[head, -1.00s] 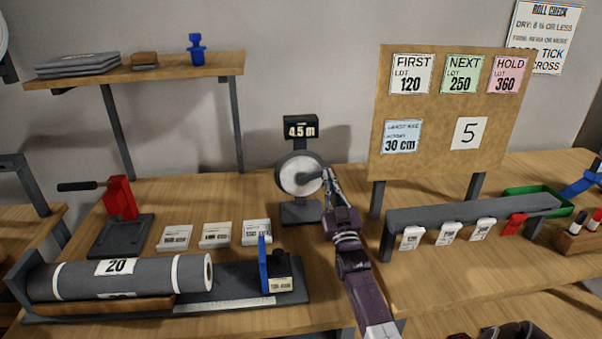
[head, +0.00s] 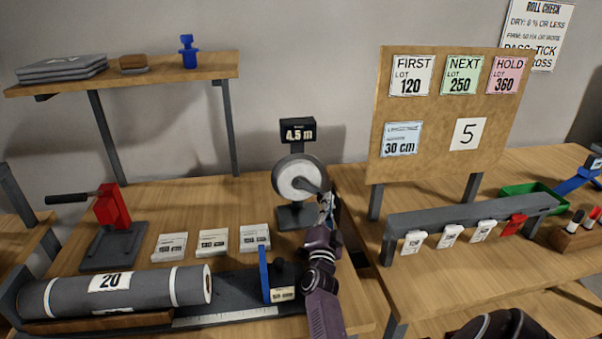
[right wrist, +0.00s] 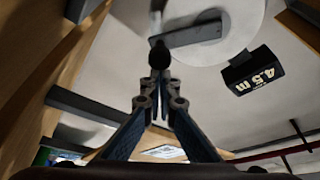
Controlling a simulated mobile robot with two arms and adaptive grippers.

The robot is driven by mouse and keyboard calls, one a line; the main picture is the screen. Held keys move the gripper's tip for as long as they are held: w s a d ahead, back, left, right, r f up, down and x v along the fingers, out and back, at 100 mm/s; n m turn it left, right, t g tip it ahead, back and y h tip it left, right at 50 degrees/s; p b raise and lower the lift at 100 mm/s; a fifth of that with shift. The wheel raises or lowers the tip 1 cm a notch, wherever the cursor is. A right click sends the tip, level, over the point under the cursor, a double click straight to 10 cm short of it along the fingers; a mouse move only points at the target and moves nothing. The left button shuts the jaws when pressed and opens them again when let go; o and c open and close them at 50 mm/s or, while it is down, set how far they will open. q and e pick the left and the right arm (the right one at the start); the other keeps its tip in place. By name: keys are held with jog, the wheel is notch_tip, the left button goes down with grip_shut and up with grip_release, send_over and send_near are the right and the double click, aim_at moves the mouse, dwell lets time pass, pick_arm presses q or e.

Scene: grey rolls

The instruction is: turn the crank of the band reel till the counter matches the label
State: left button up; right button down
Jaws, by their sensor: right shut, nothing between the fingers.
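The band reel (head: 290,171) is a pale disc on a dark stand at the back of the bench. Its counter (head: 298,131) above reads 4.5 m, also in the right wrist view (right wrist: 254,70). The grey crank arm (right wrist: 190,36) ends in a dark knob (right wrist: 159,55). My right gripper (head: 327,203) is shut and empty at the reel's lower right. In the right wrist view its fingertips (right wrist: 160,76) are right at the knob; whether they touch it is unclear. A white card (head: 468,135) on the board shows 5.
A grey roll (head: 150,292) marked 20 lies at front left, with a blue-armed stop (head: 264,272) to its right. A red press (head: 113,208) stands behind it. Several white cards lie between. A grey rack (head: 470,215) with tags stands right of my arm.

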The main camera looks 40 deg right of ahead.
jog(key=shift+w+a+f+m, duration=0.1)
jog(key=shift+a+f+m, duration=0.15)
jog(key=shift+f+m, duration=0.45)
jog(key=shift+r+m+g, duration=0.15)
jog(key=shift+m+g, duration=0.15)
jog(key=shift+g, duration=0.1)
jog(key=shift+r, duration=0.1)
